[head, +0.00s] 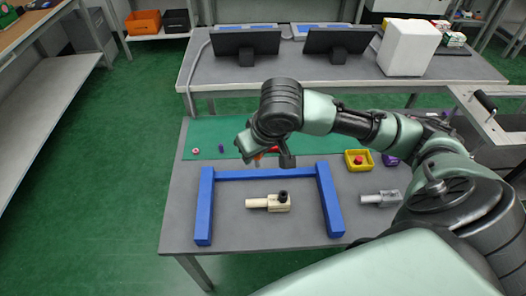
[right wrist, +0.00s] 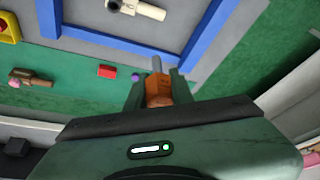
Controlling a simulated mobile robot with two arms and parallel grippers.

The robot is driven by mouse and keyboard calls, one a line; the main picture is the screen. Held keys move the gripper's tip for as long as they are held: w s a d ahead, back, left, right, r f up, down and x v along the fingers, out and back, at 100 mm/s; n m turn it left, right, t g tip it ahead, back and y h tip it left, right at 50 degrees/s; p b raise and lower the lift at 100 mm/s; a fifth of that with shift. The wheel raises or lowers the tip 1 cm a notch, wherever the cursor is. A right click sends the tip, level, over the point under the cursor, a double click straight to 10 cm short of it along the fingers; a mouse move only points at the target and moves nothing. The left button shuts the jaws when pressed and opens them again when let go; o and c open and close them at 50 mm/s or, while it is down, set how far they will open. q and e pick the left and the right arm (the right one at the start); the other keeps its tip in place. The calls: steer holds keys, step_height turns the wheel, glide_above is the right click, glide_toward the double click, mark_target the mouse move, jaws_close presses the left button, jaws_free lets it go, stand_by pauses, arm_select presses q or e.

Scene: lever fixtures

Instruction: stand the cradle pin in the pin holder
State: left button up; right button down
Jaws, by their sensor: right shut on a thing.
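My right gripper (right wrist: 157,88) is shut on an orange-brown piece with a grey pin-like end (right wrist: 157,64), probably the cradle pin. In the head view a small orange part (head: 258,156) shows under the gripper, above the far part of the table. A cream fixture (head: 258,202) with a black round top lies inside the blue frame, apart from the gripper; it also shows in the right wrist view (right wrist: 150,10). A grey fixture (head: 378,199) lies right of the frame. I cannot tell which one is the pin holder. My left gripper is out of view.
The blue frame (head: 204,205) opens towards the near edge. A yellow tray (head: 348,166) with a red piece stands at the right. A red block (right wrist: 107,71), a purple piece (head: 221,148) and a pinkish piece (head: 196,151) lie on the green mat. Screens stand on the table behind.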

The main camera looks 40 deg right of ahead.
step_height(320, 180, down, 20)
steer(key=shift+r+b, duration=0.25)
steer(key=shift+b, duration=0.8)
steer(key=shift+f, duration=0.15)
steer(key=shift+f, duration=0.5)
steer(key=c, duration=1.2)
jaws_free()
